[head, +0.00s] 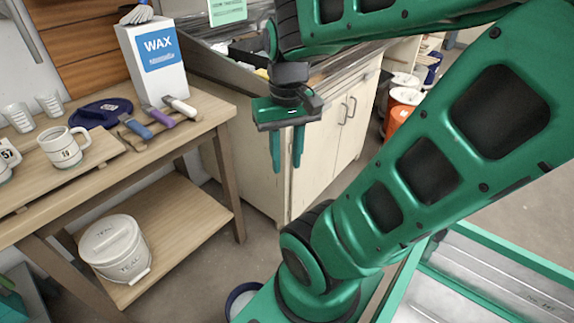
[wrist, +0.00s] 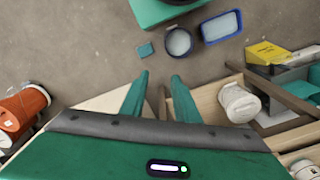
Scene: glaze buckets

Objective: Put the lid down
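My gripper (head: 287,168) hangs pointing down in front of the cream cabinet in the head view. Its two green fingers are apart with nothing between them; the wrist view also shows the gap (wrist: 160,80). A dark blue disc, which looks like a lid (head: 101,109), lies on the wooden table at left, away from my gripper. A white bucket (head: 116,252) marked TEAL stands on the lower shelf with a white lid on it. A round blue-rimmed bucket (wrist: 178,42) with pale contents stands open on the floor, partly hidden in the head view (head: 238,300).
Mugs (head: 64,147), handled tools (head: 160,116) and a WAX box (head: 155,60) crowd the table. A blue rectangular tray (wrist: 221,27) lies beside the round bucket. An orange bucket (wrist: 22,107) stands at left in the wrist view. Bare floor (wrist: 70,50) is free.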

